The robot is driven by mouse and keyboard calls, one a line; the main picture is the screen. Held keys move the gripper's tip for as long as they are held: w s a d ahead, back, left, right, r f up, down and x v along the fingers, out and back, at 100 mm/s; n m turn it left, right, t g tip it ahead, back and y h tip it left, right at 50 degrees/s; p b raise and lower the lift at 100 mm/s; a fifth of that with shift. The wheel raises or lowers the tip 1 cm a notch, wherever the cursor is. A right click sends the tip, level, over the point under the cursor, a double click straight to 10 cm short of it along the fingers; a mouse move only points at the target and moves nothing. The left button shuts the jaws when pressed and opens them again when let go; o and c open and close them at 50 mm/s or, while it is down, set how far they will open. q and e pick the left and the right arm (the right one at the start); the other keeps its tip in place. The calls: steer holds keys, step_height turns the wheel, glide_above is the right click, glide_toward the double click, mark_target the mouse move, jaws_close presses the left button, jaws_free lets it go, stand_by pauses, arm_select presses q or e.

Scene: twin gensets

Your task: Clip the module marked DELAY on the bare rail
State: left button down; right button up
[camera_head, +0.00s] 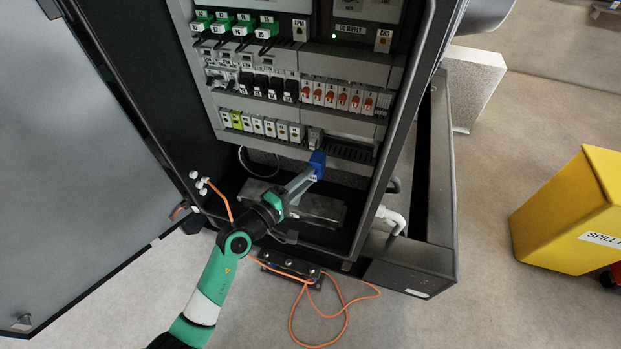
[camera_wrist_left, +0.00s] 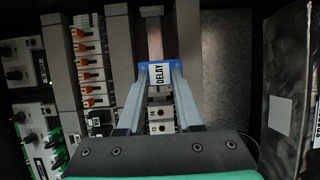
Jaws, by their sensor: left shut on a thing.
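The DELAY module is a blue block with a white label in the left wrist view (camera_wrist_left: 158,73), and it also shows in the head view (camera_head: 317,160). My left gripper (camera_head: 308,173) is shut on it, one finger on each side. It is at the lower edge of the cabinet's rail rows in the head view. In the left wrist view a bare strip of rail (camera_wrist_left: 153,38) shows beyond the module, between two grey ducts. I cannot tell whether the module touches the rail. My right gripper is not in view.
Orange-toggle breakers (camera_head: 342,98) sit above. The open cabinet door (camera_head: 70,150) stands left. An orange cable (camera_head: 345,310) lies on the floor. A yellow bin (camera_head: 570,210) stands right.

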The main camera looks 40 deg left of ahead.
mark_target(316, 156)
arm_select(q)
steer(key=shift+w+a+r, duration=0.2)
steer(key=shift+w+a, duration=0.15)
steer(key=shift+w, duration=0.35)
steer(key=shift+w+a+b, duration=0.5)
steer(key=shift+w+b, duration=0.25)
steer(key=shift+w, duration=0.25)
steer(key=shift+w+a+b, duration=0.45)
steer(key=shift+w+b, duration=0.25)
steer(key=shift+w, duration=0.35)
steer(key=shift+w+a+b, duration=0.5)
steer(key=shift+w+b, duration=0.25)
steer(key=shift+w, duration=0.25)
steer(key=shift+w+a+r, duration=0.1)
steer(key=shift+w+a, duration=0.05)
steer(key=shift+w, duration=0.2)
steer(key=shift+s, duration=0.1)
steer(key=shift+w+a+b, duration=0.25)
steer(key=shift+w+b, duration=0.1)
steer(key=shift+w, duration=0.15)
steer(key=c, duration=0.5)
jaws_free()
